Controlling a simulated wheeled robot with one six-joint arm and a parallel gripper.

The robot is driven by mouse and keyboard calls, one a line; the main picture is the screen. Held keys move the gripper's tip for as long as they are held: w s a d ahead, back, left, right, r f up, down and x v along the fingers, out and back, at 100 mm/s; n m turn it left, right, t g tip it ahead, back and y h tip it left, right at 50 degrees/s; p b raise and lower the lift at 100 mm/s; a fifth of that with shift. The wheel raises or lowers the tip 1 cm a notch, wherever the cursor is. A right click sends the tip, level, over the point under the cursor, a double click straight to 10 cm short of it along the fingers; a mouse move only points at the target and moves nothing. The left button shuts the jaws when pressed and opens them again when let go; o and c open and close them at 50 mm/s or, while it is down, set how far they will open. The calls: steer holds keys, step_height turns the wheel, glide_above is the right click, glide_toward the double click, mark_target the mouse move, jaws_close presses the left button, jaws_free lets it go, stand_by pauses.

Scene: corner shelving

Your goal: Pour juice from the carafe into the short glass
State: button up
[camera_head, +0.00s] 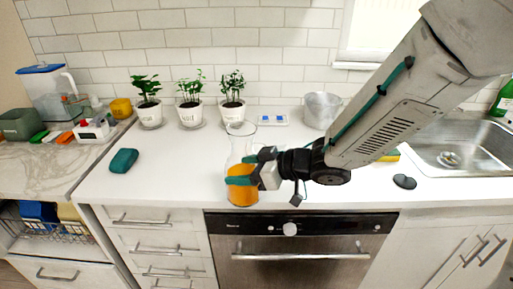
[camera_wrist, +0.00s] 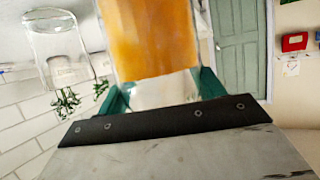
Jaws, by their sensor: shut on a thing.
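The carafe (camera_head: 243,196) is clear glass with orange juice in its lower part. It stands upright near the counter's front edge; whether its base touches the counter is hard to tell. My gripper (camera_head: 240,172) reaches in from the right, its teal fingers shut on the carafe. A clear, empty-looking glass vessel (camera_wrist: 58,48) shows at the left of the wrist view, perhaps the short glass. I cannot clearly pick out the short glass in the head view.
Three potted plants (camera_head: 190,113) line the back wall. A metal bucket (camera_head: 322,110) stands behind my arm, and the sink (camera_head: 450,150) is at the right. A teal object (camera_head: 124,160) lies at the left. The white counter (camera_head: 170,175) between it and the carafe is clear.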

steer(key=shift+r, duration=0.15)
steer(key=shift+s+r+m+g, duration=0.1)
steer(key=shift+r+m+g, duration=0.1)
steer(key=shift+m+g, duration=0.35)
steer(key=shift+d+r+m+g, duration=0.1)
steer(key=shift+m+g, duration=0.25)
steer(key=shift+m, duration=0.4)
steer(key=shift+w+m+g+y, duration=0.3)
steer(key=shift+m+g+y, duration=0.3)
steer(key=shift+m+g, duration=0.45)
steer(key=shift+s+f+m+g+y, duration=0.25)
steer(key=shift+f+m+g, duration=0.1)
steer(key=shift+m, duration=0.3)
steer(key=shift+s+f+m+g+y, duration=0.2)
steer(key=shift+s+f+m, duration=0.1)
steer(key=shift+m, duration=0.3)
steer(key=shift+s+f+m, duration=0.15)
steer(key=shift+f+m, duration=0.25)
steer(key=shift+m, duration=0.2)
steer(key=shift+r+m+g+y, duration=0.25)
steer(key=shift+m+g+y, duration=0.1)
steer(key=shift+g, duration=0.15)
steer(key=shift+s+r+m, duration=0.1)
steer(key=shift+r+m, duration=0.15)
steer(key=shift+w+r+m+y+p, duration=0.3)
steer(key=shift+r+m, duration=0.2)
steer(key=shift+r, duration=0.1)
